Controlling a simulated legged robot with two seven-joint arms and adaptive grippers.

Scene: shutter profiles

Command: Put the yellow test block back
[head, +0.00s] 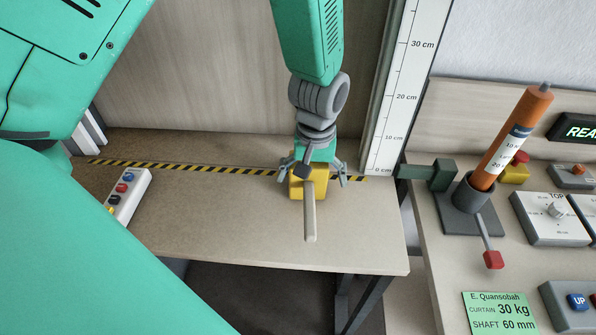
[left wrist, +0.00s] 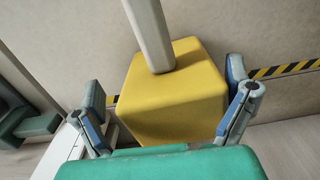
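The yellow test block (head: 296,189) is on the wooden bench, at the black-and-yellow striped line; a pale grey bar handle (head: 310,212) sticks out from it. My left gripper (head: 312,180) is over the block with one finger on each side. In the left wrist view the yellow block (left wrist: 178,95) sits between the two spread fingers of the left gripper (left wrist: 168,110). A gap shows between the left-hand finger and the block; the right-hand finger is close to it, and contact there is unclear. My right gripper is in neither view.
A vertical centimetre scale (head: 400,90) stands right of the block. A button box (head: 128,195) lies on the bench's left. On the right are an orange cylinder (head: 512,140) in a grey holder, a red-tipped lever (head: 493,258), control boxes and a green label (head: 499,313).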

